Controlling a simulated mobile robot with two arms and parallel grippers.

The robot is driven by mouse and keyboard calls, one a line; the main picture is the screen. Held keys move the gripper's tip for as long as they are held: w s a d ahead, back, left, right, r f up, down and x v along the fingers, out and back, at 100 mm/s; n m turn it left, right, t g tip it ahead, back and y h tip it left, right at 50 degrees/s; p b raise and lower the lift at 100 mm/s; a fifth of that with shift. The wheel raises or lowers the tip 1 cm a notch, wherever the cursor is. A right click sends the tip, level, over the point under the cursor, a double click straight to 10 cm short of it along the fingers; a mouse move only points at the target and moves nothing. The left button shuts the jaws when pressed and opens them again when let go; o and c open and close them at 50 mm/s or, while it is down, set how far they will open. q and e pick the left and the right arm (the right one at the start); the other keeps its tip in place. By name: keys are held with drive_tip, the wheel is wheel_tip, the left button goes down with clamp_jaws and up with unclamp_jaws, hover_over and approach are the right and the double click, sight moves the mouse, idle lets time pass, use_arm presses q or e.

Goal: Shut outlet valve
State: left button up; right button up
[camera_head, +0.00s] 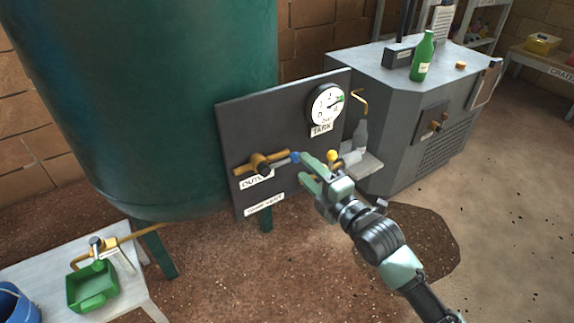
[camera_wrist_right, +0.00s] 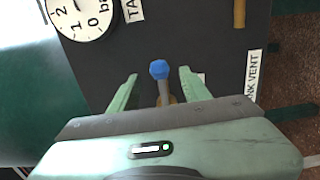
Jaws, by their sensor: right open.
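The outlet valve (camera_head: 262,163) is a brass fitting on the dark panel, above a partly hidden label starting "OUT". Its grey lever points right across the panel and ends in a blue tip (camera_head: 295,157). In the right wrist view the blue tip (camera_wrist_right: 159,70) stands between the fingertips, with a gap on both sides. My right gripper (camera_head: 306,168) is open at the lever's end, with nothing held. It also shows in the wrist view (camera_wrist_right: 158,84). My left gripper is not in view.
The dark panel (camera_head: 233,130) carries a pressure gauge (camera_head: 326,104). A yellow knob (camera_head: 333,155) is close to my right gripper, and a grey bottle (camera_head: 360,134) stands just beyond. The green tank (camera_head: 150,90) is at left. A grey cabinet (camera_head: 385,120) is behind right.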

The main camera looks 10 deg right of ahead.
sight(298, 161)
drive_tip(key=shift+w, duration=0.1)
drive_tip(key=shift+x, duration=1.9)
drive_tip(key=shift+c, duration=0.4)
drive_tip(key=c, duration=0.8)
